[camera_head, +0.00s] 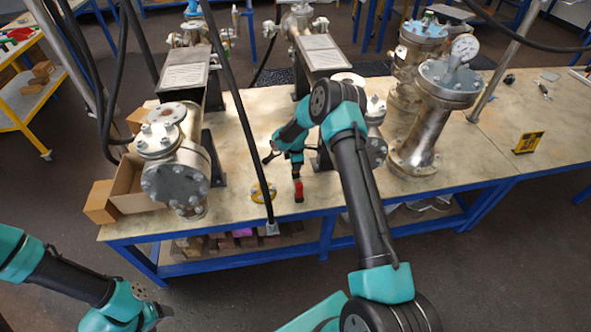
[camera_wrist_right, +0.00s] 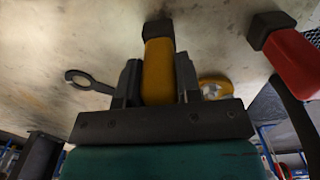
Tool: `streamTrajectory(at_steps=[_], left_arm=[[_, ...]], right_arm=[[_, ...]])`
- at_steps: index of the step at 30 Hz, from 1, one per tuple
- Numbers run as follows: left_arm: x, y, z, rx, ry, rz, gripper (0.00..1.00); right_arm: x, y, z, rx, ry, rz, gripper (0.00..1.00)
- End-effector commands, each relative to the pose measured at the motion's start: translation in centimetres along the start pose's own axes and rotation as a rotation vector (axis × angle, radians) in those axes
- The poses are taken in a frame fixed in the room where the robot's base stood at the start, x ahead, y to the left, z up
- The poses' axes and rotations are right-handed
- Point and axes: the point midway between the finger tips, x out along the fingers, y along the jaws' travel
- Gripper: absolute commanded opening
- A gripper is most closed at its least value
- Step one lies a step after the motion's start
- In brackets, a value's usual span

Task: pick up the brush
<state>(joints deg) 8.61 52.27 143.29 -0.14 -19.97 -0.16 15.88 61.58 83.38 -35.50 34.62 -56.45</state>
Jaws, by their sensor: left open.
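In the right wrist view a yellow piece with a black end (camera_wrist_right: 159,72) lies between the two fingers of my right gripper (camera_wrist_right: 158,88). The fingers flank it closely on both sides, and it looks gripped. It may be the brush, but no bristles can be made out. In the head view my right gripper (camera_head: 297,158) is low over the front middle of the bench, and its fingers are hard to see there. Only links of my left arm show at the lower left, off the bench; its fingers are out of the picture.
A red-and-black tool (camera_wrist_right: 293,60) lies right of the gripper. A ring-ended wrench (camera_wrist_right: 86,80) is at left, and a yellow ring (camera_head: 263,191) is near the bench's front edge. Flanged vessels (camera_head: 174,160) (camera_head: 432,120) stand either side. Bare tabletop (camera_head: 500,175) lies at right.

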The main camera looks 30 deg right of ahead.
Motion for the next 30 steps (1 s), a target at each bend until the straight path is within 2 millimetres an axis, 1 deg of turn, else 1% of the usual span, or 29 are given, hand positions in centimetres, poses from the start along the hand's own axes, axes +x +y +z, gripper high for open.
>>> streamTrajectory(at_steps=[1, 7, 14, 17, 20, 23, 30], left_arm=[[0.0, 0.0, 0.0, 0.0, 0.0, 0.0, 0.61], [0.0, 0.0, 0.0, 0.0, 0.0, 0.0, 0.61], [0.0, 0.0, 0.0, 0.0, 0.0, 0.0, 0.61], [0.0, 0.0, 0.0, 0.0, 0.0, 0.0, 0.61], [0.0, 0.0, 0.0, 0.0, 0.0, 0.0, 0.61], [0.0, 0.0, 0.0, 0.0, 0.0, 0.0, 0.61], [0.0, 0.0, 0.0, 0.0, 0.0, 0.0, 0.61]], right_arm=[[0.0, 0.0, 0.0, 0.0, 0.0, 0.0, 0.27], [0.0, 0.0, 0.0, 0.0, 0.0, 0.0, 0.08], [-0.1, 0.0, 0.0, 0.0, 0.0, 0.0, 0.08], [-0.4, 0.0, 0.0, 0.0, 0.0, 0.001, 0.08], [-1.3, 0.1, 0.0, 0.0, 0.0, 0.002, 0.08], [-2.7, 0.1, 0.0, 0.0, 0.0, 0.003, 0.08], [-7.1, 0.1, 0.0, -0.001, 0.0, 0.003, 0.08]])
